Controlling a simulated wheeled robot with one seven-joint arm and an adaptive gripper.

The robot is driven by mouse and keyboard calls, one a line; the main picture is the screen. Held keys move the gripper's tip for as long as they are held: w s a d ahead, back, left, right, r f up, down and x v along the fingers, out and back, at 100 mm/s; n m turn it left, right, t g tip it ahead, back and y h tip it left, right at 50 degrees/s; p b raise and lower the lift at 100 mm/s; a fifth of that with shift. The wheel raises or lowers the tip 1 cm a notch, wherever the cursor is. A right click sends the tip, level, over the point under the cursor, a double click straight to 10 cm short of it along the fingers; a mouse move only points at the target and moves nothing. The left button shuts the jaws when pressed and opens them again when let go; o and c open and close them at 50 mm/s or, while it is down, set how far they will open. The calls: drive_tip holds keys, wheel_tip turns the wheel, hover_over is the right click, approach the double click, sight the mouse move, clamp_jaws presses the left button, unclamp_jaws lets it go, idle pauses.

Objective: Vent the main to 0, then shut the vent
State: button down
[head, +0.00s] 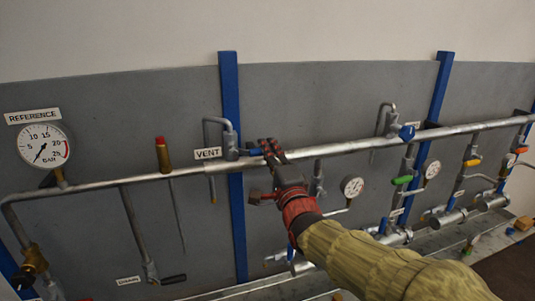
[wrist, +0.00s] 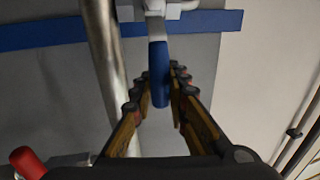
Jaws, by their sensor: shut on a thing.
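The vent valve (head: 231,147) sits on a short hooked pipe above the main pipe (head: 350,147), right of the VENT label (head: 208,153). My gripper (head: 270,150) is at its blue lever (wrist: 158,75). In the wrist view the lever lies between the fingers, which are closed in on it. The lever points right from the valve, roughly along the main and crosswise to the vent riser. The REFERENCE gauge (head: 40,147) at the far left has its needle pointing to the lower left, near the low end; the exact reading is too small to tell.
A red-capped brass fitting (head: 163,155) stands on the main to the left. A blue wall post (head: 230,90) is behind the vent. Right of my arm are another blue handle (head: 407,132), green (head: 402,180) and yellow (head: 472,162) levers, and small gauges (head: 352,187).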

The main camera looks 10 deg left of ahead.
drive_tip(key=shift+f, duration=0.25)
drive_tip(key=c, duration=2.1)
unclamp_jaws()
drive_tip(key=o, duration=0.4)
drive_tip(key=shift+r, duration=0.1)
drive_tip(key=shift+c, duration=0.2)
drive_tip(key=v, duration=1.2)
drive_tip(key=shift+a, duration=0.1)
